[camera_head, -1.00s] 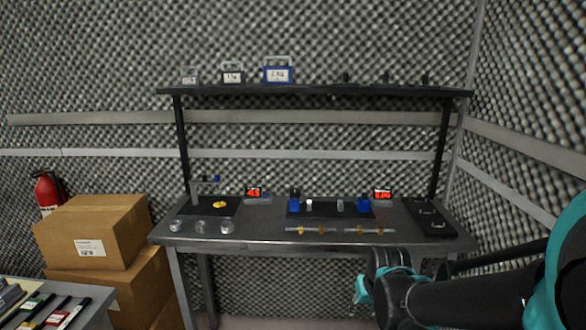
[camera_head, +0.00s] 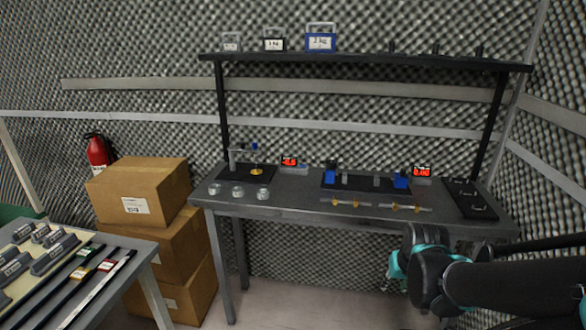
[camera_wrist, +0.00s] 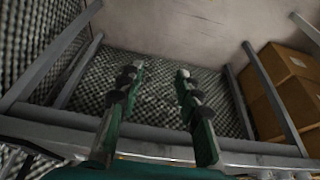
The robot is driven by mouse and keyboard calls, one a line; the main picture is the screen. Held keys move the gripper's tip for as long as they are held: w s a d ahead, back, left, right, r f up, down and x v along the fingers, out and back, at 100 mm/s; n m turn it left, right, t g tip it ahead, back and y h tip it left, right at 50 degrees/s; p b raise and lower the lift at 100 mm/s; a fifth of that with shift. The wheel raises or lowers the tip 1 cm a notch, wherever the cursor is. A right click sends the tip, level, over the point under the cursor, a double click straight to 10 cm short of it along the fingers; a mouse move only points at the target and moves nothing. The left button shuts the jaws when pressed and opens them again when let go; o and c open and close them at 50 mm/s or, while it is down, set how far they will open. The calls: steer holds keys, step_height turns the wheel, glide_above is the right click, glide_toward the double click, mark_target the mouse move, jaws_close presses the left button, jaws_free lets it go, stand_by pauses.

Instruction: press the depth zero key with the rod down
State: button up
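A small stand (camera_head: 233,160) with a thin blue-topped rod (camera_head: 255,147) is on a black plate at the left of the bench. The rod's lower end is at a gold disc (camera_head: 257,171); I cannot tell whether they touch. A red-lit display (camera_head: 289,160) is just right of the stand, and another red-lit display (camera_head: 422,171) is at the right. The zero key is too small to make out. My gripper (camera_head: 420,262) is in front of the bench, low at right, well away from both displays. In the wrist view its fingers (camera_wrist: 157,75) are apart with nothing between them.
The grey bench (camera_head: 300,208) carries clear round pieces (camera_head: 238,191), a black fixture with blue blocks (camera_head: 330,173), and gold-collared rods (camera_head: 350,203). An overhead shelf (camera_head: 370,62) spans it. Cardboard boxes (camera_head: 140,190) and a side table (camera_head: 140,262) stand at left.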

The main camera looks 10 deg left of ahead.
jaws_close()
stand_by(1.2)
